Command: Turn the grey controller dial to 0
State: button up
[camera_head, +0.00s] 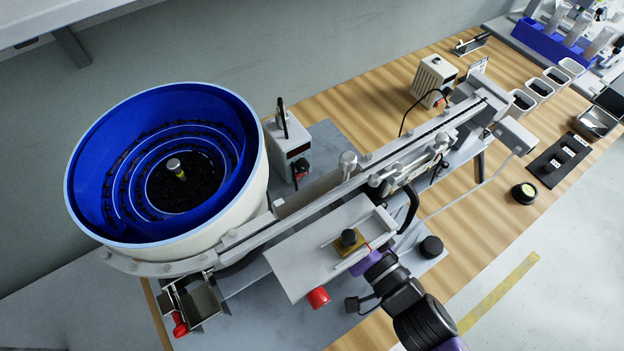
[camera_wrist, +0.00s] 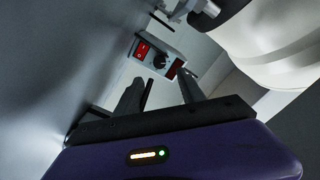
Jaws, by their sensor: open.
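The grey controller box (camera_head: 285,148) stands on the bench right of the blue bowl feeder in the head view. In the wrist view the controller (camera_wrist: 150,62) lies beyond my fingers, its front face towards me. Its round black dial (camera_wrist: 160,61) sits between a red switch (camera_wrist: 142,49) and a dark red window (camera_wrist: 174,68). The dial's setting is too small to read. My gripper (camera_wrist: 161,88) is open and empty, its two dark fingers apart, short of the dial and not visibly touching it. In the head view the fingers are hidden behind the metal plate.
The blue-lined bowl feeder (camera_head: 250,190) is close on the left. A long metal rail (camera_head: 330,195) and a flat metal plate (camera_head: 300,268) lie between my arm and the controller. A beige box (camera_head: 433,78) stands farther back.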

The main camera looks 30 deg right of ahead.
aim_at(305, 168)
jog(key=shift+w+p, duration=0.75)
jog(key=shift+w, duration=3.45)
grip_shut()
